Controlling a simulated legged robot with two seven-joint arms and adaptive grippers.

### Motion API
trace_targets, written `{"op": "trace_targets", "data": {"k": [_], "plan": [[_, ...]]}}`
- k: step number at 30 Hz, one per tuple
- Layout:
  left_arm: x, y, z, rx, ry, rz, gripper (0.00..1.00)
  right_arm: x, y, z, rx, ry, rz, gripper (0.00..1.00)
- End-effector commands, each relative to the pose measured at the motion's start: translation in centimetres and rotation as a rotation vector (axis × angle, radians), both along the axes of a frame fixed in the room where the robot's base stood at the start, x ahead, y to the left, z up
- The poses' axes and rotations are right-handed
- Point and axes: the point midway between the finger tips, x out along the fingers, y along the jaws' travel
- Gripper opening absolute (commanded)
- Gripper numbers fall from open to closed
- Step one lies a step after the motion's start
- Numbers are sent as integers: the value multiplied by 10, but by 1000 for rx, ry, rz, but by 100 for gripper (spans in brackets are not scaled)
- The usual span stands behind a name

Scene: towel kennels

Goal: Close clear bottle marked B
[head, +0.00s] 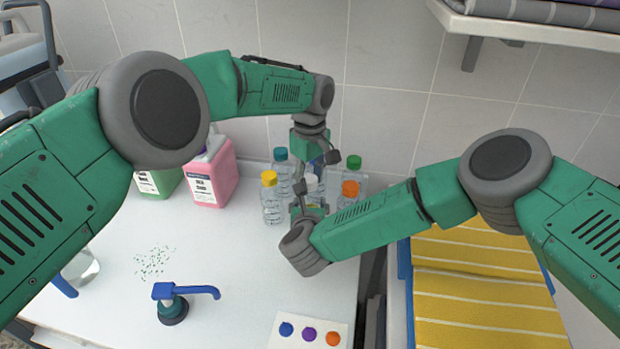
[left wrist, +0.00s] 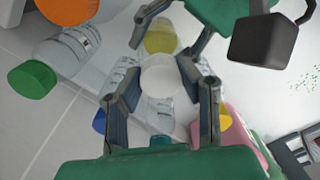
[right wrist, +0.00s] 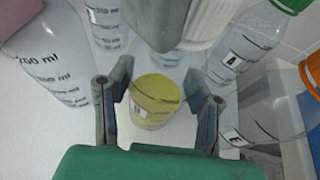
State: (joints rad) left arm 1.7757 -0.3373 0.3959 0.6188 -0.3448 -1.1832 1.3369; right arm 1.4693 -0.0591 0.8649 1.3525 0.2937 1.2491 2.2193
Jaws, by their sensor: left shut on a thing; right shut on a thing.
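The clear bottle marked B (right wrist: 152,103) holds yellow liquid and stands in the group of bottles on the counter. It also shows in the left wrist view (left wrist: 160,37). My right gripper (head: 311,209) is shut around its body from the front, low down. My left gripper (head: 311,184) reaches down from above and is shut on a white cap (left wrist: 162,76). In the head view the white cap (head: 311,180) is at the top of bottle B. The bottle's mouth is hidden, so I cannot tell whether the cap is seated.
Clear bottles with yellow (head: 269,179), blue (head: 280,155), green (head: 354,162) and orange (head: 350,188) caps stand close around. Pink (head: 212,180) and green (head: 160,181) jugs stand left. A blue pump (head: 172,300) and dotted card (head: 285,342) are in front.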

Motion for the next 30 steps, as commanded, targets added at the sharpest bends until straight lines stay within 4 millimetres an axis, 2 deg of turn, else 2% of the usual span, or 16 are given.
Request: {"op": "trace_targets", "data": {"k": [3,30], "plan": [[6,4,2,2,-17,-248,0,-3,2,-1,1,3,4,0],[6,0,1,-8,-5,-2236,0,-4,4,-3,0,8,10,0]]}}
